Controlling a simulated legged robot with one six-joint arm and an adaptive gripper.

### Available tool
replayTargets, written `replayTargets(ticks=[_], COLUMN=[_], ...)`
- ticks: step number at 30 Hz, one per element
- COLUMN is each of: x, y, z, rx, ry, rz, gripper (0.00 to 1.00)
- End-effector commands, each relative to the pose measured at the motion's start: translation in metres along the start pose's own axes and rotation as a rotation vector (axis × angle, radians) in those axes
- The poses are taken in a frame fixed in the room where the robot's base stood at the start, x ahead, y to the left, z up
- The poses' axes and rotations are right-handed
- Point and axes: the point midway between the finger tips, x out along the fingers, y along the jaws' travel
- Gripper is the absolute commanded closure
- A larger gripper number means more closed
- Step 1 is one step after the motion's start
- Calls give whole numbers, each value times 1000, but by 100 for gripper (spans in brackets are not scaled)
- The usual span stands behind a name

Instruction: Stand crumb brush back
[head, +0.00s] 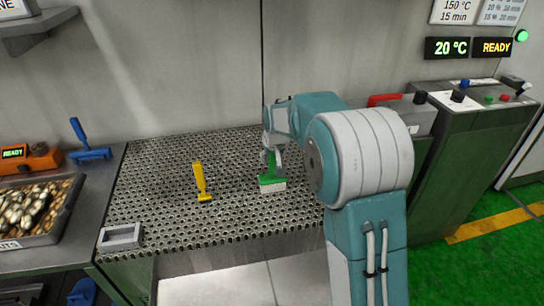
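A green brush (272,181) with white bristles along its bottom is upright over the perforated metal table (150,190), right of the middle. My gripper (272,158) points down at the brush from above, its fingers around the upper part of the green handle. The fingers are too small here to tell whether they are closed on the handle. I cannot tell whether the bristles touch the table.
A yellow scraper (201,182) stands left of the brush. A grey metal frame (120,237) lies at the table's front left. On the left counter are a blue-handled tool (90,143), an orange scale (30,158) and a tray of nuts (70,190). A green machine (470,150) stands at right.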

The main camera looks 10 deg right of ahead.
Motion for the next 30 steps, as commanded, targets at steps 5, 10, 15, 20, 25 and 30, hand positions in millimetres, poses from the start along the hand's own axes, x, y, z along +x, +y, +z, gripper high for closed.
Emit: replayTargets(ticks=[5,10,15,20,25,30], x=[0,0,-14,-46,-82,-109], y=[0,0,0,0,0,0], z=[0,0,-2,-2,-2,-1], rx=[0,0,0,0,0,0], ry=[0,0,4,6,6,3], rz=[0,0,0,0,0,0], gripper=[29,29,29,29,29,29])
